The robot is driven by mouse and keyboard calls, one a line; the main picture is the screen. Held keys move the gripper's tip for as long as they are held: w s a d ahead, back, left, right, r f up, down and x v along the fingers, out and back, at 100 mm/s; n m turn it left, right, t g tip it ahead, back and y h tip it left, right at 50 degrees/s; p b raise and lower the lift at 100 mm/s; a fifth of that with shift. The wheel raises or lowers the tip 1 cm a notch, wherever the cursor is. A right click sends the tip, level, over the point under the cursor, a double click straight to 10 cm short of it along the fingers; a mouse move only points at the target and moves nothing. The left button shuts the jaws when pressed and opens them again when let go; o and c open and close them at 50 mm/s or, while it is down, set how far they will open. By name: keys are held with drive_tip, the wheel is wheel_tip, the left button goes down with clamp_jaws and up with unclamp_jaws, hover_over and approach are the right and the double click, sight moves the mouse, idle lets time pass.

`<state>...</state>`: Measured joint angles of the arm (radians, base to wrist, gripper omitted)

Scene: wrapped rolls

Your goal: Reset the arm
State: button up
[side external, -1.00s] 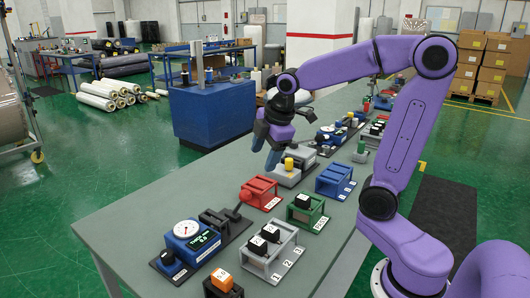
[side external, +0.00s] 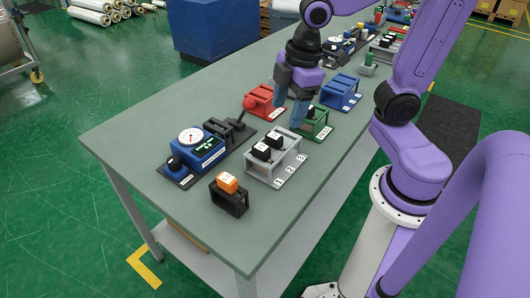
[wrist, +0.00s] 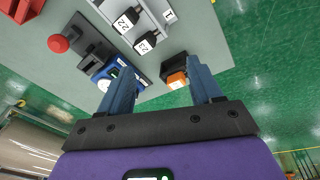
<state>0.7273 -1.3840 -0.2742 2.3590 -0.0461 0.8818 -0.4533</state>
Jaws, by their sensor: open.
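My gripper (side external: 290,112) hangs above the grey table (side external: 150,115) with its two blue fingers apart. In the side view it overlaps the gap between the red holder (side external: 266,100) and the green holder (side external: 318,128). The wrist view shows the open gripper (wrist: 160,64) with nothing between its fingers. The purple arm is bent and reaches over the table from the right.
The grey numbered rack (side external: 276,160) holds black blocks with white labels. A blue gauge device (side external: 201,148), an orange-topped block in a black holder (side external: 228,190) and a blue holder (side external: 341,92) stand nearby. The table's left end is clear.

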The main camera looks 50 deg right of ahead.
drive_tip(key=s+f+g, duration=0.1)
drive_tip(key=s+f, duration=0.2)
drive_tip(key=s, duration=0.9)
drive_tip(key=shift+a+g, duration=0.3)
drive_tip(key=shift+a, duration=0.1)
drive_tip(key=shift+f, duration=0.1)
